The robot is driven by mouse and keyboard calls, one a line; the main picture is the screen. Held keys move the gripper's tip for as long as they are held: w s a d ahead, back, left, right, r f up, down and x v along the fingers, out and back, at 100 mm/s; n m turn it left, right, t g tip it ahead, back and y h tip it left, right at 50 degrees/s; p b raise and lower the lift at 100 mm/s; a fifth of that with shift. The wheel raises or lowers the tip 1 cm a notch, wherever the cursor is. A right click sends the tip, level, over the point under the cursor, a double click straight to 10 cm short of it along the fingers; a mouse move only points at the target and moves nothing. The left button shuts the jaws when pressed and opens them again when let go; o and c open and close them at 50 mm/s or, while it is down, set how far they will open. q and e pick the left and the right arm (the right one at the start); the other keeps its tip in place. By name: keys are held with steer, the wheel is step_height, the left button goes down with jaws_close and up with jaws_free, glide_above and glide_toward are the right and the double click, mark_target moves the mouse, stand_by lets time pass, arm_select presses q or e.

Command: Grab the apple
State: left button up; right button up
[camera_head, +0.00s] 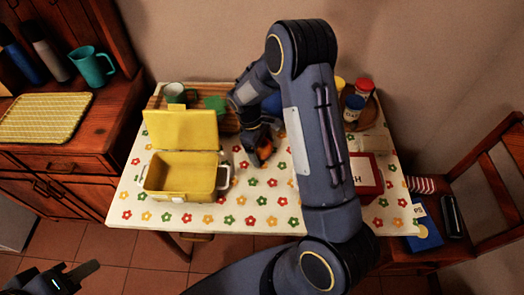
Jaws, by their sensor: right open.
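The apple (265,149), small and orange-red, sits on the flowered tablecloth near the middle of the table, partly hidden by my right gripper. My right gripper (260,143) reaches down from above with its open fingers at the apple; I cannot tell whether they touch it. My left gripper (76,272) is at the lower left corner, in front of the table and far from the apple. Only part of it shows, and its jaw state is unclear.
An open yellow lunch box (183,196) stands left of the apple. A wooden board (160,101) with a mug (174,92) is behind. A red-edged box (368,190) and jars (363,88) stand right, beyond my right arm. A wooden chair (480,185) is at right.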

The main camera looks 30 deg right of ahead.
steer(key=shift+r, duration=0.1)
steer(key=c, duration=1.1)
steer(key=shift+r, duration=0.1)
steer(key=shift+c, duration=0.2)
